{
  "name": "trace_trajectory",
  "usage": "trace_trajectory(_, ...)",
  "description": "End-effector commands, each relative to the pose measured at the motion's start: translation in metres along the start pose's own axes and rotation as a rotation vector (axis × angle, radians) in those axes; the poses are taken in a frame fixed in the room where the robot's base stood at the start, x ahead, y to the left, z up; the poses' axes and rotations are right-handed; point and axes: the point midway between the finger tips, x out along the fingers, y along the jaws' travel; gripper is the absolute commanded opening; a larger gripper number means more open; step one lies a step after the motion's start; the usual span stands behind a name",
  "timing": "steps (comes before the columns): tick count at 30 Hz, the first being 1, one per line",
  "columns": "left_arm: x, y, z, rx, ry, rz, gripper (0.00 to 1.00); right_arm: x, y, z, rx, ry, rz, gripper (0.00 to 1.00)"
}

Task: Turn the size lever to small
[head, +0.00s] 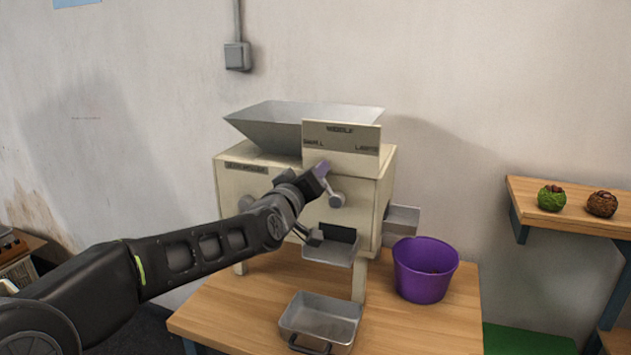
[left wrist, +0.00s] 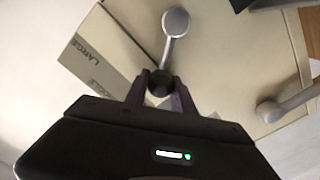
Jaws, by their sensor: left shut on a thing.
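The size lever (head: 331,189) is a grey metal arm on the front of the cream sorting machine (head: 265,185), below a label plate (head: 340,146). The plate reads small at left, middle at top and large at right. The lever leans up and left from its pivot, toward the small side. My left gripper (head: 320,172) is shut on the lever's dark knob, hiding most of it. In the left wrist view, the knob (left wrist: 160,84) sits between the fingers and the lever arm (left wrist: 168,46) runs to its round pivot; the small label is hidden there. My right gripper is not in view.
A second lever (left wrist: 285,104) is close by. A chute tray (head: 330,252) sticks out below, above a metal pan (head: 320,316) on the wooden table (head: 225,310). A purple bucket (head: 424,270) stands right of the machine. A side shelf (head: 580,222) holds two small balls.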

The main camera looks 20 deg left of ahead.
Motion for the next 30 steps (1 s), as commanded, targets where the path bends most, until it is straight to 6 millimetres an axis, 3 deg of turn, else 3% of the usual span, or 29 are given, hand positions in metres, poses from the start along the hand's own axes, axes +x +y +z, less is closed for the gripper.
trace_trajectory(8,0.0,-0.001,0.0,-0.003,0.0,-0.003,0.0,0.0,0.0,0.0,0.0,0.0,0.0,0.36)
trace_trajectory(9,0.0,-0.002,0.0,-0.003,0.0,-0.003,0.33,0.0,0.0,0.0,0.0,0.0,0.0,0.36)
trace_trajectory(16,0.0,-0.001,0.0,-0.002,0.0,-0.002,0.51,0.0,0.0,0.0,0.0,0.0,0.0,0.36)
trace_trajectory(25,-0.002,-0.001,0.0,-0.001,0.0,-0.001,0.51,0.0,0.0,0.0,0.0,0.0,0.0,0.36)
trace_trajectory(30,-0.018,-0.001,-0.001,0.0,0.002,0.0,0.51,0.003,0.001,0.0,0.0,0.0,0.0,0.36)
